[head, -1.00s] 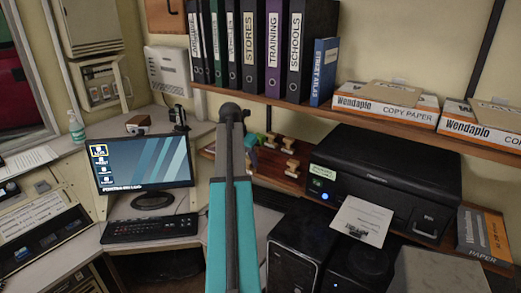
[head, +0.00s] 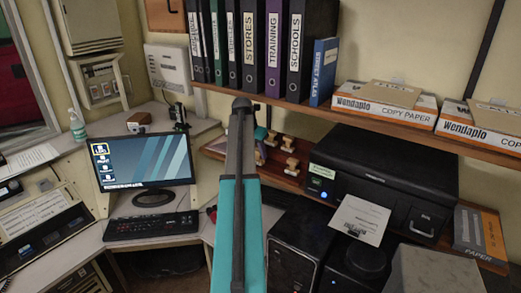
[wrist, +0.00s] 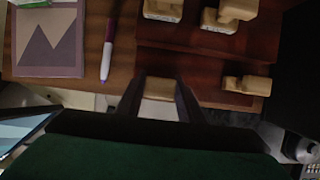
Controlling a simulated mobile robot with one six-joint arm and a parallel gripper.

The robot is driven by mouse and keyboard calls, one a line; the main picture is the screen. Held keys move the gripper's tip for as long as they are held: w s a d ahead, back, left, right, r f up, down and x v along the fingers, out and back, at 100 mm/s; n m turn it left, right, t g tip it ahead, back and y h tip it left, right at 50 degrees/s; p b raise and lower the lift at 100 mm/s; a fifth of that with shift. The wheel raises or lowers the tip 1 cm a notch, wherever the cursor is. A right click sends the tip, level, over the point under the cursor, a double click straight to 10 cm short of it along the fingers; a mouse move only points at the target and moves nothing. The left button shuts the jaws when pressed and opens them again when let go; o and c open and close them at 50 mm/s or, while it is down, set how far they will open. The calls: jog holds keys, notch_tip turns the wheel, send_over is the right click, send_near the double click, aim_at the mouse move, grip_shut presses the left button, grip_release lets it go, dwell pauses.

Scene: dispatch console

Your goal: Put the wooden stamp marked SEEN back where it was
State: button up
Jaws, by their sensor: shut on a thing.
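In the wrist view my gripper (wrist: 160,103) is shut on a pale wooden stamp (wrist: 159,88), which sits between the two dark fingers. Its marking cannot be read. The stamp is over or at the front edge of a reddish-brown wooden shelf (wrist: 200,62); I cannot tell whether it touches. Several similar wooden stamps stand there, one right of my gripper (wrist: 247,86) and others farther back (wrist: 230,14). In the head view stamps show on the shelf (head: 290,145), right of my arm. My gripper and the held stamp are hidden behind my arm there.
A purple and white pen (wrist: 108,48) and a patterned booklet (wrist: 47,42) lie left of my gripper. A black printer (head: 385,180) stands right of the stamps. Binders (head: 273,50) line the shelf above. The monitor (head: 145,172) is at the left.

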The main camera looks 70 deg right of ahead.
jog(key=shift+s+d+r+p, duration=0.15)
jog(key=shift+d+r+p, duration=0.15)
jog(key=shift+d, duration=0.3)
jog(key=shift+s+d+f+p, duration=0.1)
jog(key=shift+d+f+p, duration=0.25)
jog(key=shift+p, duration=0.4)
jog(key=shift+f, duration=0.15)
jog(key=o, duration=0.8)
jog(key=shift+o, duration=0.2)
jog(key=shift+f+b, duration=0.1)
jog(key=shift+b, duration=0.25)
jog(key=v, duration=0.1)
jog(key=b+v, duration=0.1)
jog(key=v, duration=0.1)
jog(key=shift+a, duration=0.35)
jog(key=w+a+b, duration=0.3)
jog(key=a+b, duration=0.1)
jog(key=a, duration=0.7)
